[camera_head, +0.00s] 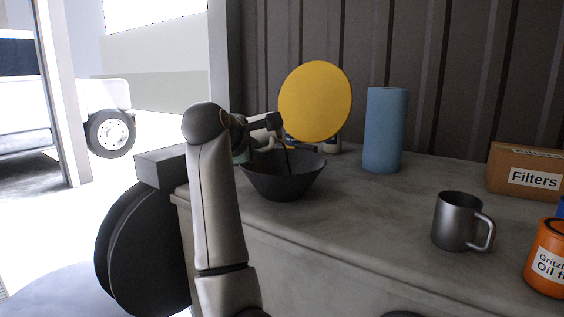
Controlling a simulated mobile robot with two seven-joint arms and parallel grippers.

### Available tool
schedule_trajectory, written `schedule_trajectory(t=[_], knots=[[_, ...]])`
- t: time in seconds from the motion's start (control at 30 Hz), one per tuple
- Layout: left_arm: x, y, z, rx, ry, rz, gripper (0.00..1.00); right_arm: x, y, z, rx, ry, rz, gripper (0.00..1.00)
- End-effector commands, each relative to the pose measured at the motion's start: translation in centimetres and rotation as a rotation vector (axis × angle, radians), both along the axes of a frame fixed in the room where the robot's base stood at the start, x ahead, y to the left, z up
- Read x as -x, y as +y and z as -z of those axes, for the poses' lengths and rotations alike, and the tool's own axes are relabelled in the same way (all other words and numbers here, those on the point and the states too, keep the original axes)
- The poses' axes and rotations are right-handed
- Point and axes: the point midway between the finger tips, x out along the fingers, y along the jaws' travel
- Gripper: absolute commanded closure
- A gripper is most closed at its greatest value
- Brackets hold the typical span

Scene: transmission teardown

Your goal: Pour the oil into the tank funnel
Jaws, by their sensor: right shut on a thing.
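A dark, wide-mouthed conical bowl, which looks like the funnel (284,187), is at the left end of the grey workbench. A round yellow disc-like thing (316,101) is tilted steeply above and behind its rim. My right gripper (272,122) is over the funnel, beside the lower left edge of the yellow thing, and appears shut on it. The fingertips are small and partly hidden. A thin dark strip hangs below the gripper toward the funnel; I cannot tell whether it is oil or a finger. My left gripper is not in view.
A blue roll (384,131) stands behind the funnel to the right. A metal mug (457,222), an orange can (547,258) and a cardboard Filters box (526,172) stand on the right of the workbench (345,222). The bench middle is clear. A white vehicle (60,95) is outside.

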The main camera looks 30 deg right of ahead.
Motion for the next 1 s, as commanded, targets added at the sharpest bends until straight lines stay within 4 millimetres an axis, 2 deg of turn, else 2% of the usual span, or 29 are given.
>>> schedule_trajectory(t=[0.57, 1.0], knots=[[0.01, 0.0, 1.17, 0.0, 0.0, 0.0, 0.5, 0.05, -0.05, 0.39, -0.044, -0.055, -0.002, 1.0], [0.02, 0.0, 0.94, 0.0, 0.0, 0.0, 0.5, 0.04, -0.03, 0.06, -0.081, -0.095, -0.003, 1.0]])
